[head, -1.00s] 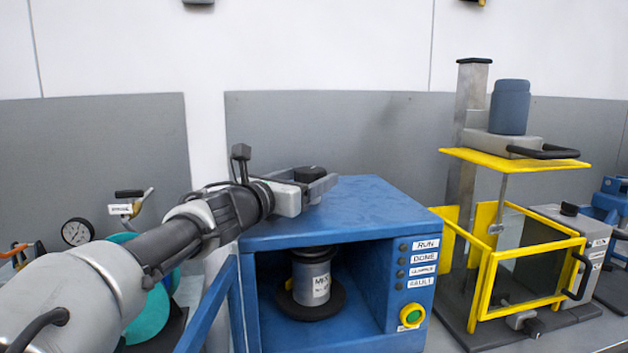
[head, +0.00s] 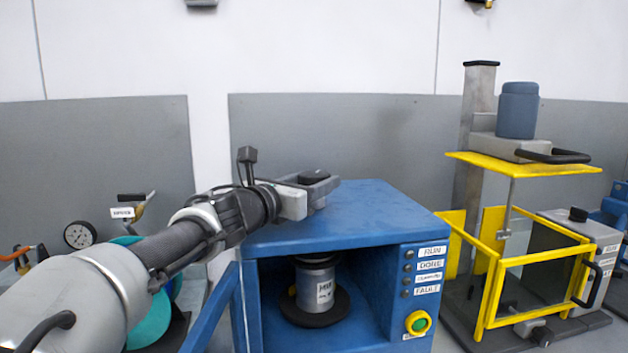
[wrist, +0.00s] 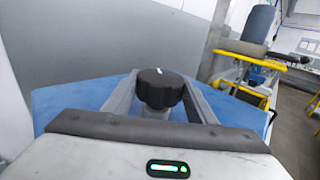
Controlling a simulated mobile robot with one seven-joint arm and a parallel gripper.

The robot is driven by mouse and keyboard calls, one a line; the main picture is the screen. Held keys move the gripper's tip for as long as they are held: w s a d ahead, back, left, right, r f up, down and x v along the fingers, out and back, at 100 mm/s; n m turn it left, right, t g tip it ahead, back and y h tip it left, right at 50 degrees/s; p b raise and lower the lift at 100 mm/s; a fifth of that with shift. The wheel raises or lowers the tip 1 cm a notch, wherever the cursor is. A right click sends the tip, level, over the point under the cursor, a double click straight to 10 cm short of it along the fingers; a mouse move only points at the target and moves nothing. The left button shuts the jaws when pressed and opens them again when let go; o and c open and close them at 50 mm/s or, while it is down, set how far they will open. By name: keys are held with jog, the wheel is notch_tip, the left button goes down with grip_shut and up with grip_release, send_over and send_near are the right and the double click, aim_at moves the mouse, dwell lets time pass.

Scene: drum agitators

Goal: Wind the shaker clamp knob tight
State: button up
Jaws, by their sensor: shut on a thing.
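The black clamp knob (head: 314,176) sits on top of the blue shaker cabinet (head: 375,208). In the wrist view the knob (wrist: 160,90) is ribbed, has a white mark on its top and stands on a short grey stem. My gripper (head: 320,187) reaches in from the left, with one finger on each side of the knob, shut on it. A grey can (head: 314,284) with a label stands on a dark round plate inside the open cabinet, its top close under a dark clamp part. The blue door (head: 212,318) stands open at the left.
A panel with several labelled lamps and a green button (head: 418,323) is on the cabinet's right front. A yellow-guarded machine (head: 490,290) stands to the right. A pressure gauge (head: 79,234) and a teal drum (head: 150,318) are at the left, near my arm.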

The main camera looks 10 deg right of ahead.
jog(key=shift+r+m+g+h+p, duration=0.65)
jog(key=shift+m+g+h+p, duration=0.45)
jog(key=shift+p, duration=2.3)
jog(key=m+g+p, duration=0.1)
jog(key=p, duration=0.2)
jog(key=m+g+h+p, duration=0.1)
jog(key=g+p, duration=0.1)
jog(key=p, duration=0.1)
jog(key=shift+w+h, duration=0.15)
jog(key=shift+h, duration=0.15)
jog(key=m+g+p, duration=0.2)
jog(key=g, duration=0.1)
jog(key=f+m+g+h+p, duration=0.1)
jog(key=g+p, duration=0.2)
jog(key=shift+d+m+h, duration=0.1)
jog(key=shift+m+h, duration=0.2)
jog(key=shift+m, duration=0.1)
jog(key=m+g+p, duration=0.1)
jog(key=m+g, duration=0.1)
jog(key=g, duration=0.1)
jog(key=shift+f, duration=0.2)
jog(key=m+g, duration=0.1)
jog(key=g, duration=0.1)
jog(key=shift+m+g, duration=0.7)
jog(key=shift+g, duration=0.2)
jog(key=o, duration=1.1)
jog(key=shift+c, duration=0.2)
